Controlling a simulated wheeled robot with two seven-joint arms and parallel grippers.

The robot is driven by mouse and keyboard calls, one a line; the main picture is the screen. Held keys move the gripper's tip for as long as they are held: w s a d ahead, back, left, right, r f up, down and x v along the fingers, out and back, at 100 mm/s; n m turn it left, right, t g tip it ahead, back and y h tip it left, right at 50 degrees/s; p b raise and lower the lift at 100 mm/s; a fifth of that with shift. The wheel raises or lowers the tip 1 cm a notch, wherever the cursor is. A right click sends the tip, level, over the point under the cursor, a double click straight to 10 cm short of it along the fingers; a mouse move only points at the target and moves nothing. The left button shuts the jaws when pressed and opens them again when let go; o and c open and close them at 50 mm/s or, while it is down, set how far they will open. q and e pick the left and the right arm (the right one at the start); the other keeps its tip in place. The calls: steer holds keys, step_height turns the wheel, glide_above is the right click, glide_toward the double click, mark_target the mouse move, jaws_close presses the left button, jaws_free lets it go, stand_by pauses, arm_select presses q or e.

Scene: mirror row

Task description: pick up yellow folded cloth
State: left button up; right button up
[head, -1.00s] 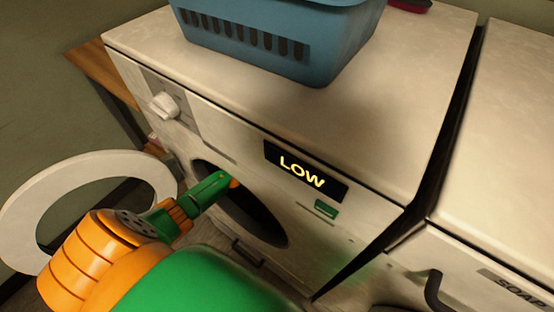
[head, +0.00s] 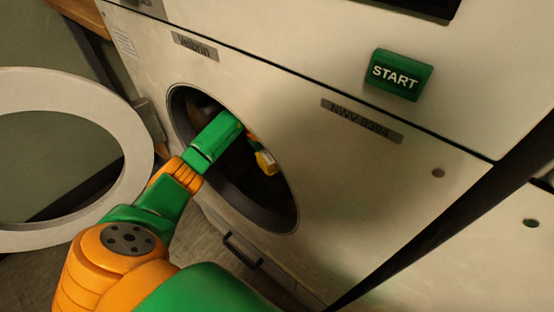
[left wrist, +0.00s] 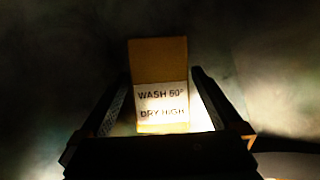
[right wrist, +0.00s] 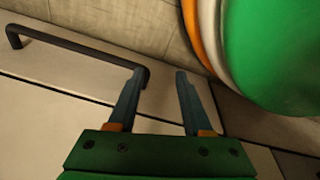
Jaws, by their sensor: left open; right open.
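The yellow folded cloth (left wrist: 158,55) shows in the left wrist view, with a white label reading "WASH 60° DRY HIGH" on its near part. My left gripper (left wrist: 160,76) is open, with one finger on each side of the cloth. I cannot tell whether the fingers touch it. In the head view my left arm reaches into the round opening of the washing machine (head: 340,170). A small yellow-orange patch shows inside, and I cannot tell if it is cloth or gripper. My right gripper (right wrist: 160,72) is open and empty in the right wrist view.
The round white door (head: 138,160) stands open at the left. A dark handle (head: 242,250) sits low on the front. A dark bar handle (right wrist: 75,48) is near my right gripper.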

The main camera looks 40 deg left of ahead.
arm_select(q)
steer(key=shift+f, duration=0.15)
stand_by(0.5)
steer(key=c, duration=1.4)
